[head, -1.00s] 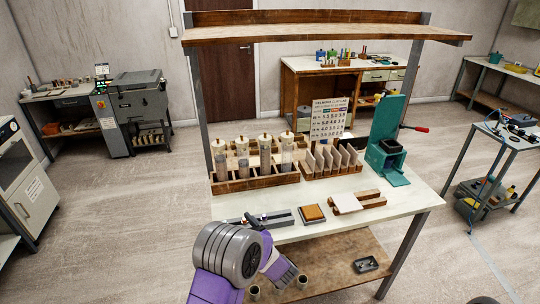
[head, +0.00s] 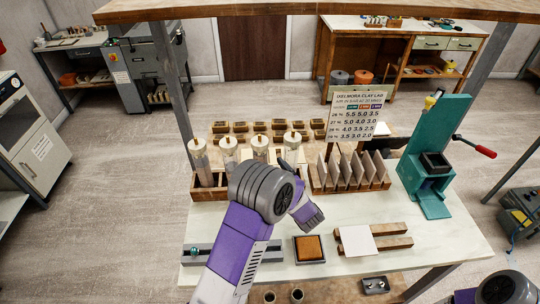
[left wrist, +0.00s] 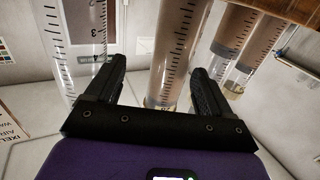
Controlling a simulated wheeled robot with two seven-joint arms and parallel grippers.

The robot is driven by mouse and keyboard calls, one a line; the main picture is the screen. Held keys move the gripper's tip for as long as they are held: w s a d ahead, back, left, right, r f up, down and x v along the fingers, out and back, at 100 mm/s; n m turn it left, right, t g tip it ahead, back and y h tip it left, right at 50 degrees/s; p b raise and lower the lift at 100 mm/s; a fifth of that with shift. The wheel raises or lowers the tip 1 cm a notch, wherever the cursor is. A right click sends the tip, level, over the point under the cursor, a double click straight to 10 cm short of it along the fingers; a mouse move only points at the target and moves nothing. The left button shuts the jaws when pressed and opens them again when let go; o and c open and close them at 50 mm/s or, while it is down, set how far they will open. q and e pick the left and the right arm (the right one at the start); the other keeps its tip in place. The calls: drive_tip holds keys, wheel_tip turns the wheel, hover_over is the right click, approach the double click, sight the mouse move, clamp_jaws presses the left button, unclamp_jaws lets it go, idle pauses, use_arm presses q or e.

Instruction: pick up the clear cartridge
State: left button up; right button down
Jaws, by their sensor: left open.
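The clear cartridge (left wrist: 84,32), a see-through tube with a black scale, stands at the left of the left wrist view. A brown-filled cartridge (left wrist: 172,48) is in the middle of that view, beyond the gap between my fingers. My left gripper (left wrist: 158,70) is open and empty, with the clear cartridge to the left of its left finger. In the head view several capped cartridges (head: 230,153) stand in a wooden rack (head: 207,193). My left wrist covers the rack's right part, and I cannot tell surely which one is clear there. My right gripper is out of view.
A slotted wooden stand of upright tiles (head: 347,172) is right of the rack. A teal press (head: 433,170) stands at the bench's right. A framed brown tile (head: 309,248) and a pale slab (head: 357,240) lie in front. An overhead shelf (head: 300,8) spans the bench.

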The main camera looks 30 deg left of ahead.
sight(258, 156)
use_arm(q)
drive_tip(key=a, duration=0.2)
drive_tip(key=w+a, duration=0.1)
drive_tip(key=a, duration=0.1)
drive_tip(key=w+a, duration=0.1)
drive_tip(key=a, duration=0.1)
drive_tip(key=shift+w+a+r, duration=0.1)
drive_tip(key=shift+a+r, duration=0.1)
drive_tip(key=shift+r, duration=0.15)
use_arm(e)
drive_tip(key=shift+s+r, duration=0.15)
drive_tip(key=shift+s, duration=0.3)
use_arm(q)
drive_tip(key=shift+d, duration=0.1)
drive_tip(key=shift+c, duration=0.5)
drive_tip(key=shift+w+r, duration=0.1)
drive_tip(key=c, duration=1.4)
